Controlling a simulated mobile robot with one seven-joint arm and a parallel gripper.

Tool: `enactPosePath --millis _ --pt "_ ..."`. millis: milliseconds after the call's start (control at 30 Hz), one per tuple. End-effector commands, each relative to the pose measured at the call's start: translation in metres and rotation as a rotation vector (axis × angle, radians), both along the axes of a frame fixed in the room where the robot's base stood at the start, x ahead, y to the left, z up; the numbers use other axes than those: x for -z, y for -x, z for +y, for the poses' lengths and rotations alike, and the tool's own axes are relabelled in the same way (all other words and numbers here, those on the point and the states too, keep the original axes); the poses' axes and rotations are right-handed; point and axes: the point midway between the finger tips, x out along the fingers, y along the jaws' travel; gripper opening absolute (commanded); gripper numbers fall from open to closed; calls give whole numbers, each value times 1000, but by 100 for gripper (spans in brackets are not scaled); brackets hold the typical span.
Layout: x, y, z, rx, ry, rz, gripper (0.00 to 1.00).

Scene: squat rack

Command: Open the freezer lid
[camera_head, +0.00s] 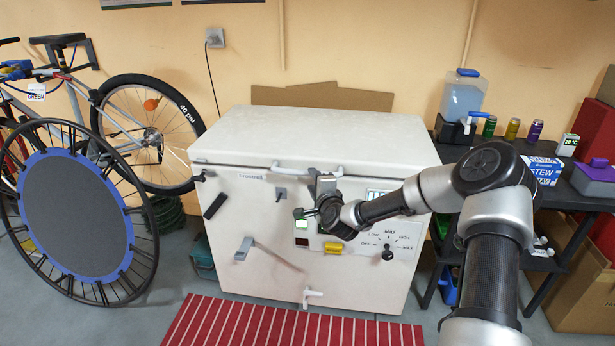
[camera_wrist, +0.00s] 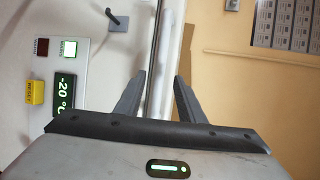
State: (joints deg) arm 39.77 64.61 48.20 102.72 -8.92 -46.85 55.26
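The freezer (camera_head: 285,215) is a white chest with its lid (camera_head: 315,135) lying closed on top. A pale handle bar (camera_head: 290,170) runs along the lid's front edge. My gripper (camera_head: 322,180) is at the right part of this handle, in front of the freezer. In the wrist view, my gripper (camera_wrist: 162,75) is open, its two dark fingers apart. A pale lengthwise bar (camera_wrist: 157,75), which looks like the lid handle, lies between the fingers. Gaps show beside the fingertips, and I cannot tell whether either finger touches it.
The freezer front carries a dial (camera_head: 388,254), a yellow button (camera_head: 333,247), and a small latch (camera_head: 280,193). The wrist view shows a green -20 °C display (camera_wrist: 64,93). A bicycle (camera_head: 150,140) stands left, a black shelf (camera_head: 545,205) right. A red striped mat (camera_head: 290,325) lies in front.

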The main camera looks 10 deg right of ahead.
Motion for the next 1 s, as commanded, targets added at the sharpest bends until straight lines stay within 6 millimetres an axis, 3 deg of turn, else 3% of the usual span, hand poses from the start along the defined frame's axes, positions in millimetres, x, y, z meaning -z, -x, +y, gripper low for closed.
enactPosePath --millis 200,400,800,1000 --pt "10 -44 4 1 -1 -1 36" --pt "14 -68 6 0 0 1 36" --pt "15 -75 6 0 0 2 36" --pt "15 -75 6 0 0 2 2"
